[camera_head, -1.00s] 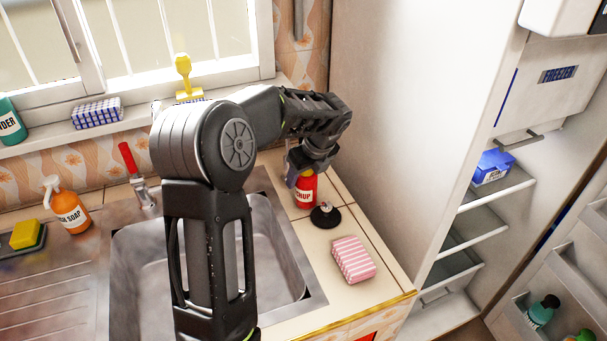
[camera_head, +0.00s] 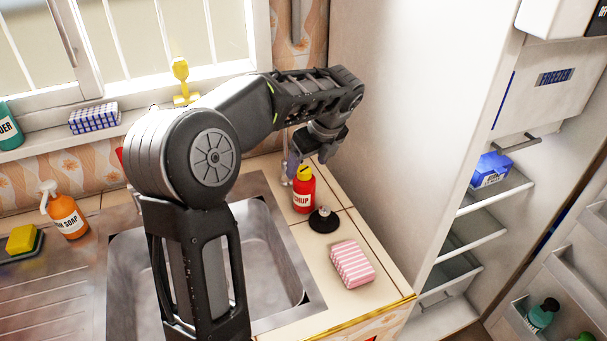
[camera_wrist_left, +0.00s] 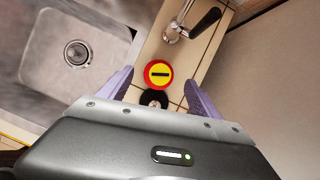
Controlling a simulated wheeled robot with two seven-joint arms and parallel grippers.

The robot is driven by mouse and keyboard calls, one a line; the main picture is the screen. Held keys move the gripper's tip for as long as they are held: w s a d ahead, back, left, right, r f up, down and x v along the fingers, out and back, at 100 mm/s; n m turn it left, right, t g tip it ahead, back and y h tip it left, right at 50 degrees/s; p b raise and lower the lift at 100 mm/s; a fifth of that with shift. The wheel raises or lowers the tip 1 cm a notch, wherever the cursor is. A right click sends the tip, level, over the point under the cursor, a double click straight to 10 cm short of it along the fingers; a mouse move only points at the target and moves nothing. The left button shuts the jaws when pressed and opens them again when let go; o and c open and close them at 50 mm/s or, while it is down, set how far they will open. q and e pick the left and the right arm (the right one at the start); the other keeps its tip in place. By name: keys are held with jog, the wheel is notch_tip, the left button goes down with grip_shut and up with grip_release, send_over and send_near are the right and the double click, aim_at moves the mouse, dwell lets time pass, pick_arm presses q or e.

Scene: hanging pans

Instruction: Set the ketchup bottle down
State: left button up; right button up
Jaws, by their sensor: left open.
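The red ketchup bottle (camera_head: 303,192) with a yellow top stands upright on the tiled counter (camera_head: 383,262), right of the sink. In the left wrist view the bottle (camera_wrist_left: 158,74) shows from above, its yellow cap facing the camera. My left gripper (camera_head: 301,166) is above and just behind the bottle in the head view, apart from it. In the wrist view the purple fingers (camera_wrist_left: 158,88) are spread wide with nothing held between them. My right gripper is not in view.
A black round stopper (camera_head: 324,220) sits close in front of the bottle, and a pink striped sponge (camera_head: 352,264) lies nearer. The sink (camera_head: 285,262) is left; the open fridge (camera_head: 480,225) is right. A faucet (camera_wrist_left: 180,28) stands near the bottle.

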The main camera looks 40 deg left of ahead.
pick_arm(q)
jog(key=shift+v, duration=2.25)
